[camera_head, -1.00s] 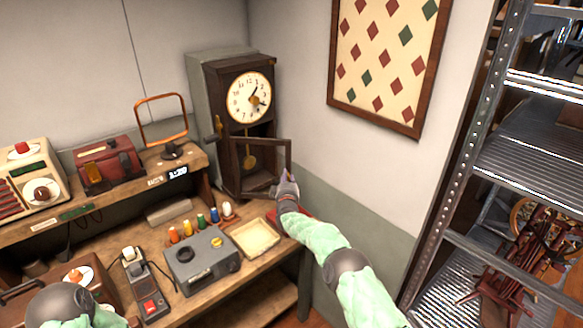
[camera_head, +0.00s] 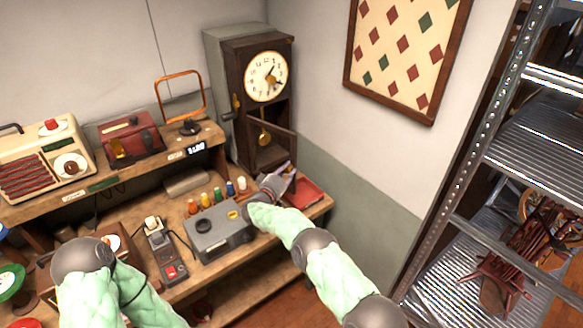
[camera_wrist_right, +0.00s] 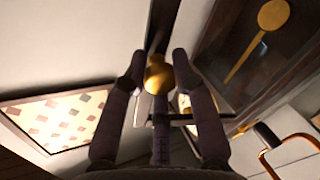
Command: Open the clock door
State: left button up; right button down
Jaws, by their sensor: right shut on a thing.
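The dark wooden wall clock (camera_head: 231,147) stands at the back corner of the bench, with a white dial (camera_head: 266,76) and a brass pendulum (camera_head: 264,139) below it. Its framed lower door (camera_head: 295,147) stands out from the case, so the pendulum compartment is exposed. My right gripper (camera_head: 288,172) is at the door's lower outer part. In the right wrist view its fingers (camera_wrist_right: 158,75) are shut on a round brass knob (camera_wrist_right: 158,70); the pendulum (camera_wrist_right: 273,15) shows at upper right. My left arm enters at lower left; its gripper is not visible.
The bench holds a grey box (camera_head: 217,231), several coloured spools (camera_head: 205,200), a red tray (camera_head: 306,192) and a black device (camera_head: 165,255). A radio (camera_head: 40,160) and red case (camera_head: 130,138) sit on the raised shelf. A metal rack (camera_head: 480,150) stands at right.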

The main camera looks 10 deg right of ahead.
jog(key=shift+s+a, duration=0.15)
jog(key=shift+a, duration=0.2)
jog(key=c, duration=1)
grip_release()
jog(key=v, duration=1.2)
jog(key=shift+a, duration=0.15)
jog(key=shift+f, duration=0.1)
